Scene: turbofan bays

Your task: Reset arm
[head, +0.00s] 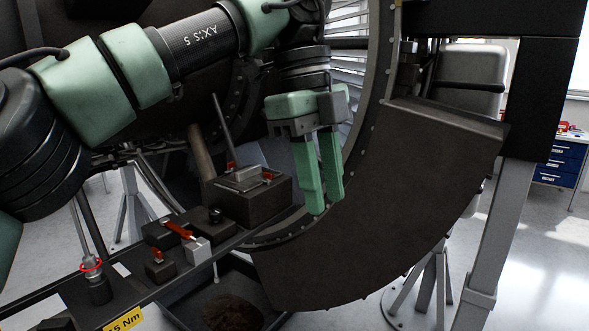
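My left arm comes in from the left across the top of the head view. Its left gripper (326,203) hangs down with two green fingers, in front of the dark curved engine casing (400,200). A narrow gap shows between the fingers and nothing is seen held in it, so it looks open and empty. The fingertips are to the right of a dark box with a metal top (250,200), apart from it in the picture. My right arm and gripper are not in view.
A dark tray ledge (135,290) at the lower left carries a red-ringed tool (91,264), a red-handled clamp (180,231) and small blocks. A grey stand leg (490,240) is at the right. A blue drawer cabinet (560,160) stands far behind. Floor at lower right is open.

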